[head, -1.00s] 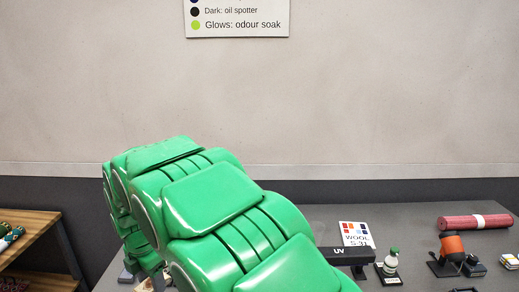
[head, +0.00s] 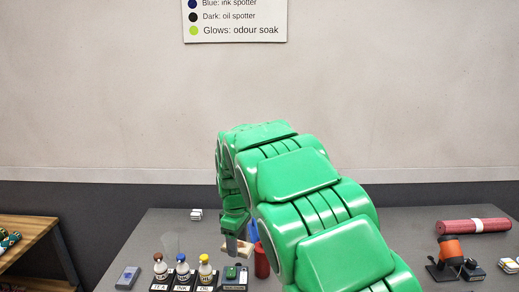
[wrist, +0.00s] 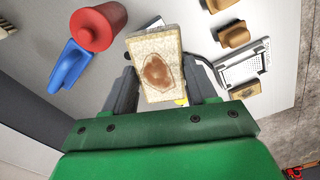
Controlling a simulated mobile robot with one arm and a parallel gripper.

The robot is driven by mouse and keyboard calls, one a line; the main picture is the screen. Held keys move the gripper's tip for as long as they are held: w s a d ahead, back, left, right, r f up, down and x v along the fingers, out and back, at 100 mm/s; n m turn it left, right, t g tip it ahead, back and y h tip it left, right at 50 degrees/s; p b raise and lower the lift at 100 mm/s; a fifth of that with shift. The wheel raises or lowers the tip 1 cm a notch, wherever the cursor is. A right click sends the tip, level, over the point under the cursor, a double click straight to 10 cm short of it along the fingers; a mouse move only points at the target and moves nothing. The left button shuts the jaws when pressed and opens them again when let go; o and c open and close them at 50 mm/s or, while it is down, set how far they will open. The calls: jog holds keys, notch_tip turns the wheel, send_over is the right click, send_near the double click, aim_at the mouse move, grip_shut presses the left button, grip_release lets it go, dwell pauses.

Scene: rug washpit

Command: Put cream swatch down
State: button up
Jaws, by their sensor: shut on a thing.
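The cream swatch (wrist: 160,62) is a small pale rectangle with a brown stain in its middle. In the wrist view it sits between the two dark fingers of my gripper (wrist: 163,85), which is shut on it. In the head view my gripper (head: 238,248) is over the grey table (head: 165,232), behind the bottle row, with the swatch (head: 244,249) showing pale beside the fingers. I cannot tell whether the swatch touches the table.
A red cylinder (wrist: 97,27) and a blue object (wrist: 72,66) stand close by. Labelled bottles (head: 182,270) line the front. A grey device (head: 128,277) lies left. A rolled red rug (head: 473,226) and orange tool (head: 450,249) are right. The back-left table is mostly clear.

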jog(key=w+d+m, duration=0.1)
jog(key=d+m, duration=0.3)
jog(key=d, duration=0.3)
jog(key=w+d+r+m, duration=0.1)
jog(key=w+d+m, duration=0.1)
jog(key=d+m, duration=0.3)
jog(key=w+d+r+m, duration=0.1)
jog(key=d+m, duration=0.3)
jog(key=d, duration=0.5)
jog(key=shift+w+d+m, duration=0.2)
jog(key=shift+w+m, duration=0.05)
jog(key=shift+m, duration=0.05)
jog(key=shift+d+f, duration=0.1)
jog(key=w+d+f, duration=0.4)
jog(key=d, duration=0.3)
jog(key=w+d+f, duration=0.3)
jog(key=d+f, duration=0.1)
jog(key=d, duration=0.3)
jog(key=shift+f, duration=5)
jog(key=shift+f, duration=0.15)
